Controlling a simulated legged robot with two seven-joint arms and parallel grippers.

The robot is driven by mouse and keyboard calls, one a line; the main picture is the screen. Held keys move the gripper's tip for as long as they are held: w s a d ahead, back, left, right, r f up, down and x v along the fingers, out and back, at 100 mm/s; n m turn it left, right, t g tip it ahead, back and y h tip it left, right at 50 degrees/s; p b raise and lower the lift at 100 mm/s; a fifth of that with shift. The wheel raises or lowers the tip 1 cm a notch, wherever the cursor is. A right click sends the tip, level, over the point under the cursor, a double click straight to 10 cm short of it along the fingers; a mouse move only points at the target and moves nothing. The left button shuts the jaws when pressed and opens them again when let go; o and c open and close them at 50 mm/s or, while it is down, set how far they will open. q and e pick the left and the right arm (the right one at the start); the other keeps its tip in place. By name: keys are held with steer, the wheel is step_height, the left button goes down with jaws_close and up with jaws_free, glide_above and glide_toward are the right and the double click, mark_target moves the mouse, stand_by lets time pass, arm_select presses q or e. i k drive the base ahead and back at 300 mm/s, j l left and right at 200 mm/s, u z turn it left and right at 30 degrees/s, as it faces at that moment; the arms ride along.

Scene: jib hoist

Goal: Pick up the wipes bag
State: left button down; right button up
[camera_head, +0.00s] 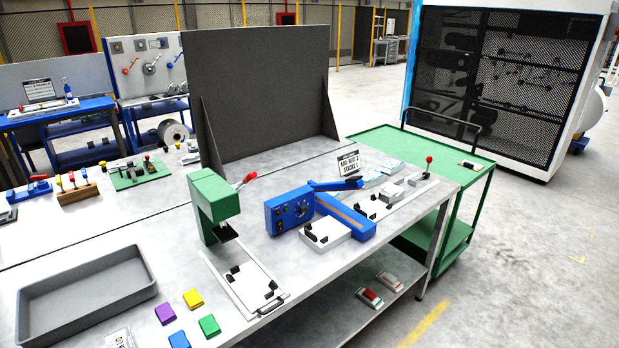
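I cannot tell for certain which thing is the wipes bag. Flat pale blue-white packets (391,167) lie at the back right of the workbench (150,225), near a small sign (349,162). They are partly hidden by the things in front of them. A small red-and-white pack (369,297) and a pale pack (388,281) lie on the shelf under the bench. Neither of my grippers shows in the head view.
A blue device (290,212) with a raised arm and a green press (214,203) stand on the bench. A grey tray (30,308) and several small coloured blocks (193,298) are at the front left. A green cart (440,145) stands beyond the right end. Open floor lies right.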

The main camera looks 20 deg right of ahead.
mark_target(373, 179)
steer(key=i+l+u, duration=0.2)
steer(key=l+u, duration=0.25)
steer(key=i+l+u, duration=0.1)
steer(key=l+u, duration=0.3)
steer(key=l, duration=0.2)
steer(key=l+u, duration=0.45)
steer(key=l, duration=0.1)
